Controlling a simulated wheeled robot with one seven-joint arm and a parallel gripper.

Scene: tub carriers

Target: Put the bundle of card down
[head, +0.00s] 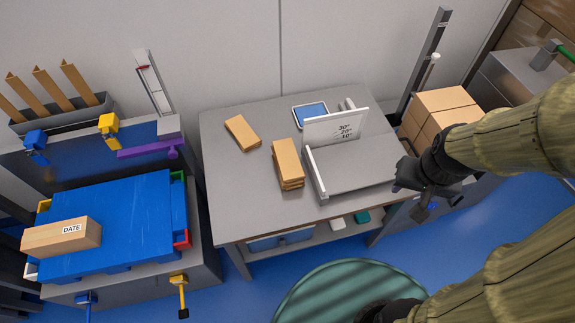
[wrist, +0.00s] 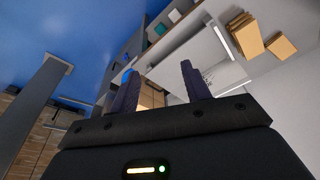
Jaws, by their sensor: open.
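A stack of tan card pieces (head: 287,165), which looks like the bundle of card, lies on the grey table (head: 225,185), just left of a grey platform with white upright panels. A separate flat tan piece (head: 242,133) lies behind and left of the stack. In the wrist view the stack (wrist: 244,38) and the separate piece (wrist: 280,46) show at upper right, apart from my fingers. My gripper (head: 409,201) is at the right edge of the table, to the right of the platform. Its fingers (wrist: 160,75) are apart with nothing held between them.
The grey platform (head: 350,170) with its upright panel (head: 335,127) stands between my gripper and the stack. Cardboard boxes (head: 440,110) sit behind my arm. A blue-topped stand (head: 125,225) holds a DATE box (head: 62,237). The table's front left is clear.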

